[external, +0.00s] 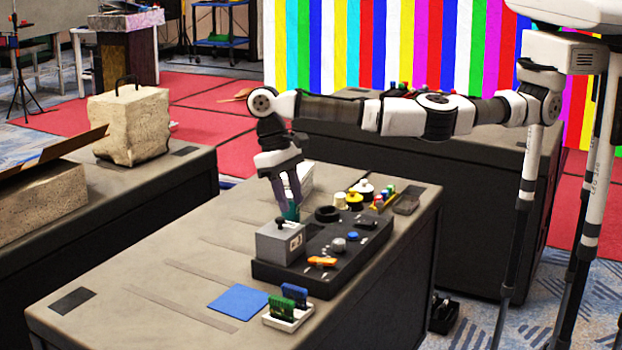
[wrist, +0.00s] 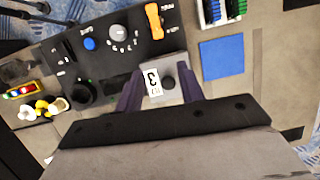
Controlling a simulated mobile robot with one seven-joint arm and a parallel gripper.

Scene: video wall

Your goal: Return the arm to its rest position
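My arm reaches from the upper right over the near table. My gripper (external: 290,203) points down just behind and above the grey box (external: 280,244) with a black knob on top. In the wrist view, the two purple fingers of my gripper (wrist: 160,70) stand apart. The grey box (wrist: 172,70), its knob and a label with a "3" show between them. I cannot tell whether the fingers touch the box. A small teal part shows by the fingertips in the external view, and what it belongs to is unclear.
The black panel (external: 310,279) with knobs and an orange switch (external: 322,261) lies under the arm. A blue square (external: 238,301) and a white holder (external: 287,318) with green and blue pieces are in front. Yellow and white pieces stand behind. The table's left side is clear.

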